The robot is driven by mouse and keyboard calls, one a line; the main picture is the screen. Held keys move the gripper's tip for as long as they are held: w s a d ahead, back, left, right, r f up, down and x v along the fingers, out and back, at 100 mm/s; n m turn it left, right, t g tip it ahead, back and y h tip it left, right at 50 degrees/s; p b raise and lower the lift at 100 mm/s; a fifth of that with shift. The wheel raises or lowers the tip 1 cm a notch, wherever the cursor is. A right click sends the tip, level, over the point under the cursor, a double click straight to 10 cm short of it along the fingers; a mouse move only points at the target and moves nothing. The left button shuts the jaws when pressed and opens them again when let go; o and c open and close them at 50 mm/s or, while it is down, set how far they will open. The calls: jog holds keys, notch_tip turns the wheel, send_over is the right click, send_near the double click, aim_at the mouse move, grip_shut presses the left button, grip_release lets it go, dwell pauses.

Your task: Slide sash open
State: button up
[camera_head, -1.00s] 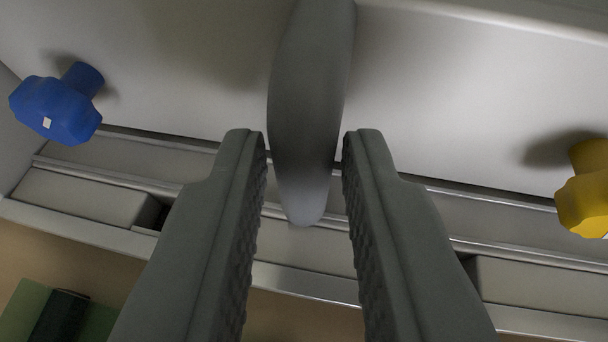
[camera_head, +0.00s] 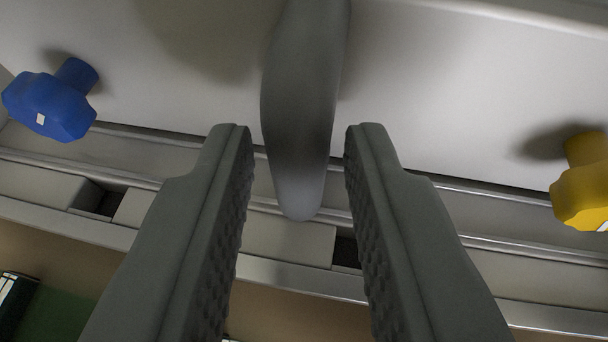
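A pale panel (camera_head: 430,90), apparently the sash, fills the upper part of the view. A long grey tapered handle (camera_head: 300,120) stands out from it at centre, its rounded tip pointing down the picture. My gripper (camera_head: 298,140) is open, with one ridged finger on each side of the handle's lower part. Visible gaps separate the handle from both fingers. The fingers hide parts of the track below the panel.
A blue knob (camera_head: 48,105) sits on the panel at left, and a yellow knob (camera_head: 583,190) at right. Metal rails (camera_head: 480,240) with block-like sections and dark gaps run below. A green object (camera_head: 55,315) lies at lower left.

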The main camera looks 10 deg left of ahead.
jog(key=shift+o, duration=0.9)
jog(key=v, duration=1.7)
jog(key=shift+s, duration=0.25)
jog(key=shift+d, duration=0.15)
